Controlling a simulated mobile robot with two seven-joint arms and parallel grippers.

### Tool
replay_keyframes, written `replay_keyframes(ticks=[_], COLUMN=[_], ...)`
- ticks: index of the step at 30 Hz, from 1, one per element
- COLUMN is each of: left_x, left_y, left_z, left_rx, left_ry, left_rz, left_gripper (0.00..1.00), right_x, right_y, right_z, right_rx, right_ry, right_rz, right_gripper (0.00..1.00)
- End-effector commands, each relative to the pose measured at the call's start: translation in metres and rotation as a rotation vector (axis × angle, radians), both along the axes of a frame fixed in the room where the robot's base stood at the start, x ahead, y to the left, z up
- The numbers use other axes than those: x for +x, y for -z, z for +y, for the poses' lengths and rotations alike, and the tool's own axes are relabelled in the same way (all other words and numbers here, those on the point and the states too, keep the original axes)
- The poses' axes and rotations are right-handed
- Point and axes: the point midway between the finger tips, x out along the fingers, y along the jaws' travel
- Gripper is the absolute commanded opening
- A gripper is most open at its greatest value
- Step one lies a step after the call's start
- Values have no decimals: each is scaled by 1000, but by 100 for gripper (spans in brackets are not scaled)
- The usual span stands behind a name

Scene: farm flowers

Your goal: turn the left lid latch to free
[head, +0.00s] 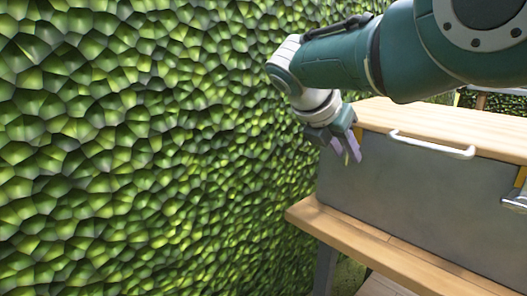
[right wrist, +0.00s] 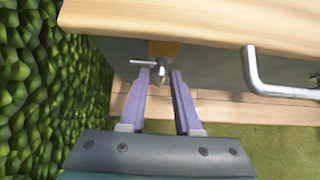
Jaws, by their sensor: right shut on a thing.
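The left lid latch (right wrist: 161,66) is a small silver lever on an orange plate (right wrist: 165,48), on the box front under the lid edge. In the right wrist view its bar points left and its stem shows between my purple fingertips. My right gripper (right wrist: 161,74) is shut on this latch; the fingers stay a little apart around it. In the head view my right gripper (head: 352,156) is at the left end of the grey box (head: 420,185), and it mostly hides the latch. My left gripper is not in view.
The wooden lid (head: 440,130) lies on the box and has a white handle (head: 432,145). A second latch (head: 516,199) shows at the right edge. A wooden ledge (head: 375,245) runs below the box. A leafy green hedge wall (head: 150,150) stands close on the left.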

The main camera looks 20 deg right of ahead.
Motion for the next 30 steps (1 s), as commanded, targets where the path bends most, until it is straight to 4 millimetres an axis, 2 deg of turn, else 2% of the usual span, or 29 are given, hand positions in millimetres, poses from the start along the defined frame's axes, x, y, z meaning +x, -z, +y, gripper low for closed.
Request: replay_keyframes(ticks=[13,14,18,20,30], left_x=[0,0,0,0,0], left_y=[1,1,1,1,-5], left_z=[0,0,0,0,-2], left_rx=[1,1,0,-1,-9], left_ry=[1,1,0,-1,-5], left_rz=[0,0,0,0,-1], left_gripper=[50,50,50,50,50], right_x=[-2,-2,-1,-1,-1], right_y=[4,4,3,3,-3], right_z=[0,0,0,0,2], right_rx=[4,4,2,2,0], right_ry=[-1,0,0,0,-1], right_rz=[9,9,7,5,5], right_gripper=[0,35,51,58,58])
